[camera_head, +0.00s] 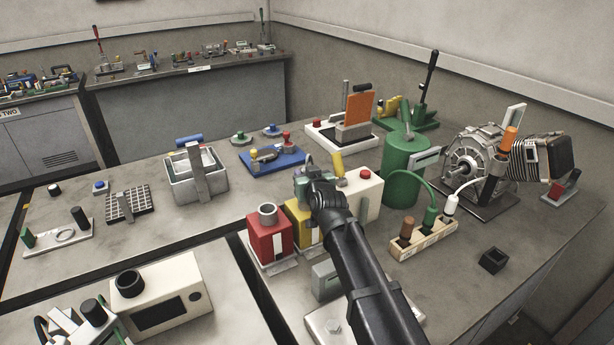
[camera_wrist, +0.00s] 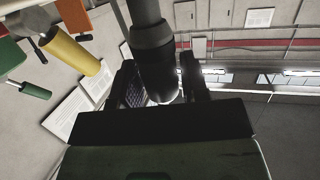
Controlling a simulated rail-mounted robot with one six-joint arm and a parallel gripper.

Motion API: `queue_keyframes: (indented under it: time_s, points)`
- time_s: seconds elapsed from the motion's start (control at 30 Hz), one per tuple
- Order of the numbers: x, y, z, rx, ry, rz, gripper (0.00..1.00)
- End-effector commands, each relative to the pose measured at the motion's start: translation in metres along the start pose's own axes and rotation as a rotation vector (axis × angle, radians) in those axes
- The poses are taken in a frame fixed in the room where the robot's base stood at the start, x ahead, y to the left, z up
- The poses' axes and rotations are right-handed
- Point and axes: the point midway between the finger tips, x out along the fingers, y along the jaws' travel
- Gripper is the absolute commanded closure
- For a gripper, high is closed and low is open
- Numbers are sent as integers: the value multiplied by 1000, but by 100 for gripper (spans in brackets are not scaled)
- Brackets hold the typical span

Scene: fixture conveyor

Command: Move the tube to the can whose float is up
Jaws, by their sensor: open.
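A red can (camera_head: 268,238) with a grey ring-shaped top stands left of my gripper (camera_head: 309,183). A yellow can (camera_head: 300,226) stands beside it, partly hidden by my arm. A cream box (camera_head: 362,197) with a red knob is just right of my gripper. No float can be made out on them. My gripper is open over the yellow can. In the wrist view a dark grey cylinder (camera_wrist: 153,52) with a lighter upper part shows between the open fingers (camera_wrist: 160,88). I cannot tell whether it is the tube or touches the fingers.
A green canister (camera_head: 402,170) and a socket strip (camera_head: 424,240) with plugs and cables stand right of my arm. A yellow cylinder (camera_head: 337,162) rises close behind my gripper. A metal basket (camera_head: 196,178) is at left. Clear bench lies in front of the basket.

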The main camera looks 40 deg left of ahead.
Motion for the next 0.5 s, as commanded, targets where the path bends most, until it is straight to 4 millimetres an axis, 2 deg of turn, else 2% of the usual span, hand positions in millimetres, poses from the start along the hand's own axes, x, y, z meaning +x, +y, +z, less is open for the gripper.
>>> queue_keyframes:
  time_s: [0.03,0.17,0.2,0.5]
  points:
    - [0,0,0,0,0,0,52]
    - [0,0,0,0,0,0,32]
    - [0,0,0,0,0,0,29]
    - [-4,0,0,0,0,0,29]
